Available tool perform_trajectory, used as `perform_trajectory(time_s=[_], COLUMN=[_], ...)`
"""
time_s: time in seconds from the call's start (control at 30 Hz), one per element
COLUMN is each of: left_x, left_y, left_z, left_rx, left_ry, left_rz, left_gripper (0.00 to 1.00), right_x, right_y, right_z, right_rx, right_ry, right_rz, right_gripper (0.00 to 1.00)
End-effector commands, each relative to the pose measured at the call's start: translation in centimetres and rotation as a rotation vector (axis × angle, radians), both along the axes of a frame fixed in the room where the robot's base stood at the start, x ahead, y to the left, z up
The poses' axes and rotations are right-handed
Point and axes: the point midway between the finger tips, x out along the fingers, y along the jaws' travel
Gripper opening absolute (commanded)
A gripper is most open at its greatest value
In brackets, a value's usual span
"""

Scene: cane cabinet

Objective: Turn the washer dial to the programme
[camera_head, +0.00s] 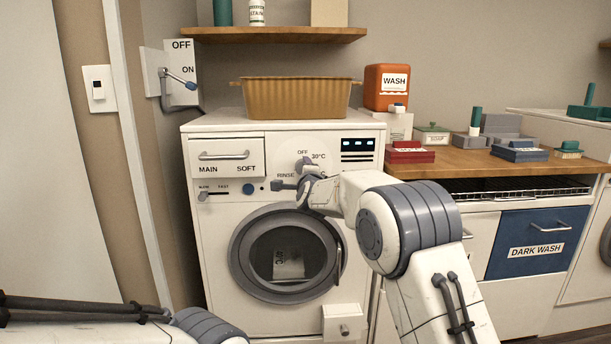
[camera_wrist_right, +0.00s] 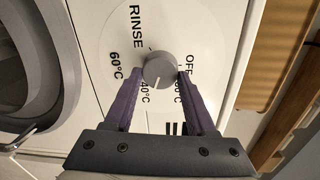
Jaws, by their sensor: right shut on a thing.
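The washer (camera_head: 215,250) stands at the centre of the head view. Its round grey dial (camera_wrist_right: 158,68) is on a white disc marked OFF, 30°C, 40°C, 60°C and RINSE, clear in the right wrist view. The dial's pale mark points toward the 40°C label (camera_wrist_right: 149,92). My right gripper (camera_wrist_right: 161,74) is shut on the dial, one purple finger on each side. The right finger partly covers the 30°C label. In the head view the dial is mostly hidden by my right gripper (camera_head: 302,173). My left arm shows at the lower left, but its gripper is out of view.
A drawer (camera_head: 222,156) marked MAIN and SOFT and a slider (camera_head: 205,195) sit left of the dial. The round door (camera_head: 243,260) is below. A ribbed basket (camera_head: 295,97) stands on top. A wooden counter (camera_head: 455,163) is to the right.

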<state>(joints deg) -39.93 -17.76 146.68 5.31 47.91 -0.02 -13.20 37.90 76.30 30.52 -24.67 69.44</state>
Motion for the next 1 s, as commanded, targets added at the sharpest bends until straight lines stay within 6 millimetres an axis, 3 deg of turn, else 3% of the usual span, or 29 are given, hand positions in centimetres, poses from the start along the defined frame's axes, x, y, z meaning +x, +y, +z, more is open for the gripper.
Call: perform_trajectory(time_s=[0.33,0.37,0.43,0.8,1.0], left_x=[0.0,0.0,0.0,0.0,0.0], left_y=[0.0,0.0,0.0,0.0,0.0], left_z=[0.0,0.0,0.0,-0.1,-0.5], left_rx=[0.000,0.000,0.000,0.000,0.000], left_ry=[0.000,0.000,0.000,0.000,0.000], left_rz=[0.000,0.000,0.000,0.000,0.000], left_gripper=[0.50,0.50,0.50,0.50,0.50], right_x=[0.0,0.0,0.0,-0.2,-2.3], right_y=[-0.1,-0.1,-0.1,0.0,0.0], right_z=[-0.1,-0.1,-0.1,0.0,0.1], right_rx=[0.003,0.003,0.002,0.002,0.002], right_ry=[0.003,0.003,0.003,0.001,0.001], right_rz=[-0.001,-0.001,-0.001,0.000,0.000], right_gripper=[0.01,0.60,0.86,0.86,0.86])
